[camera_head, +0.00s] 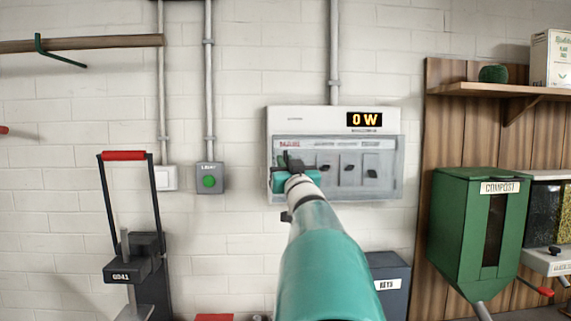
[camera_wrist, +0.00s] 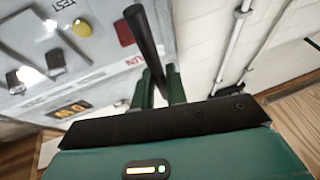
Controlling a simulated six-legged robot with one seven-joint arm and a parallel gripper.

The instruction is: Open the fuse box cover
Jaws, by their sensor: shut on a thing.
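The fuse box (camera_head: 285,120) is a white-grey box on the wall, with a lit display reading 0 W. A see-through grey cover (camera_head: 393,180) lies over its lower front, with several dark switches visible behind it; it looks closed. My gripper (camera_head: 287,168) is at the left part of the cover and hides what is behind it. In the wrist view, my gripper's green fingers (camera_wrist: 159,90) are shut on a black bar (camera_wrist: 146,40) that stands out between them. I cannot tell how the bar joins the cover. The box face (camera_wrist: 105,20) shows at upper left.
A grey switch box with a green button (camera_head: 209,181) is on the wall to the left. A black machine with a red-gripped handle (camera_head: 123,156) stands at lower left. A green compost bin (camera_head: 460,220) is on the right, below a wooden shelf (camera_head: 490,88). A dark key box (camera_head: 390,275) is below.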

